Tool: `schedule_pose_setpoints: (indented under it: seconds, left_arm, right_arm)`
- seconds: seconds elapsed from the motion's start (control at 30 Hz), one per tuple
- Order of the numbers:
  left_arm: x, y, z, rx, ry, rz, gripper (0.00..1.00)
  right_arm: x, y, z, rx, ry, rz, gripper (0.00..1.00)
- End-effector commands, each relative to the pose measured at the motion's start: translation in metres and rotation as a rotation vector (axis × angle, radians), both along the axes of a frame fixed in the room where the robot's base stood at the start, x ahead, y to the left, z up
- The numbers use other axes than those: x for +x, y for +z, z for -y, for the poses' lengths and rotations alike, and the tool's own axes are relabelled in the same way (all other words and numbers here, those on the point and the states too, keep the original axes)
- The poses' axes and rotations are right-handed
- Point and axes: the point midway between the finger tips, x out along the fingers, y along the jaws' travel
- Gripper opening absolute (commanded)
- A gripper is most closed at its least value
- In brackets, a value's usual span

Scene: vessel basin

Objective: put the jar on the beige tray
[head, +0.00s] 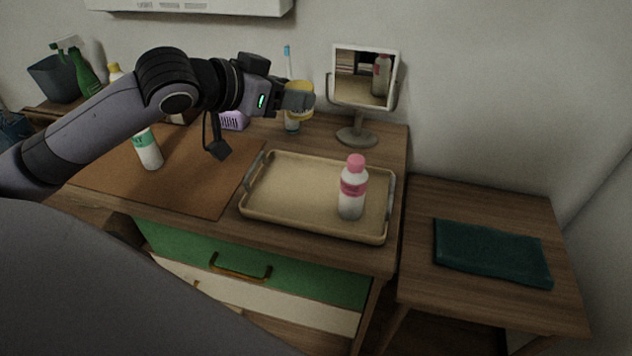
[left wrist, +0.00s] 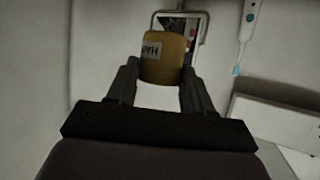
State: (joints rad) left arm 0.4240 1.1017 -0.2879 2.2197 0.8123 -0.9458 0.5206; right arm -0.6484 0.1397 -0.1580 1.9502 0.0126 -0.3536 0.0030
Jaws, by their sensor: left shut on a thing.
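The jar (head: 303,101) is yellow and is held in my left gripper (head: 298,101) above the back of the cabinet top. In the left wrist view the jar (left wrist: 162,58) sits between the two fingers, with a pale label on its left side. The left gripper (left wrist: 158,85) is shut on it. The beige tray (head: 290,190) lies on the cabinet top, in front of the gripper and lower. A white bottle with a pink cap and pink band (head: 353,190) stands upright on the tray's right part. My right gripper is not in view.
A mirror on a stand (head: 357,135) stands behind the tray. A cup with a toothbrush (head: 291,124) is below the held jar. A white and green bottle (head: 148,150) stands on the brown mat (head: 190,180). A dark green towel (head: 490,252) lies on the right table. The tray's left part is clear.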

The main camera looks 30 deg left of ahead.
Motion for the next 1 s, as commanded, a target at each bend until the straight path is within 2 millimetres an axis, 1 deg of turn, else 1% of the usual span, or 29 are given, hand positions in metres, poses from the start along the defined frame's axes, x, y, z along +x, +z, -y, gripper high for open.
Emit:
schedule_pose_setpoints:
  seconds: [0.03,0.3,0.4,0.5,0.6,0.77,0.87,1.0]
  left_arm:
    - [-0.001,-0.015,0.000,-0.001,0.000,-0.008,0.18]
    - [-0.001,-0.086,0.000,-0.004,0.000,-0.011,0.18]
    - [-0.002,-0.111,0.001,-0.003,-0.001,-0.008,0.18]
    - [-0.001,-0.130,0.000,-0.002,0.000,-0.006,0.18]
    - [-0.001,-0.141,0.000,-0.002,0.000,-0.003,0.18]
    - [-0.001,-0.151,0.000,-0.002,0.000,-0.003,0.18]
    - [-0.001,-0.163,0.001,-0.001,-0.001,-0.005,0.18]
    - [-0.001,-0.185,0.000,-0.002,0.000,-0.004,0.18]
  right_arm:
    - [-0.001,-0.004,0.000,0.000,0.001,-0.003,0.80]
    - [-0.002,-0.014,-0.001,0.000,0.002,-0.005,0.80]
    - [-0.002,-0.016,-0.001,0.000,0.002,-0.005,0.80]
    - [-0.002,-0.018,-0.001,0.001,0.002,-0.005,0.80]
    - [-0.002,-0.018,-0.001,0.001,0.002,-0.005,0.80]
    - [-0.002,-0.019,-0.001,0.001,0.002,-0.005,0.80]
    - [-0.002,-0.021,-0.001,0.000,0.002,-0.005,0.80]
    - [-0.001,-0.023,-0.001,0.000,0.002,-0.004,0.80]
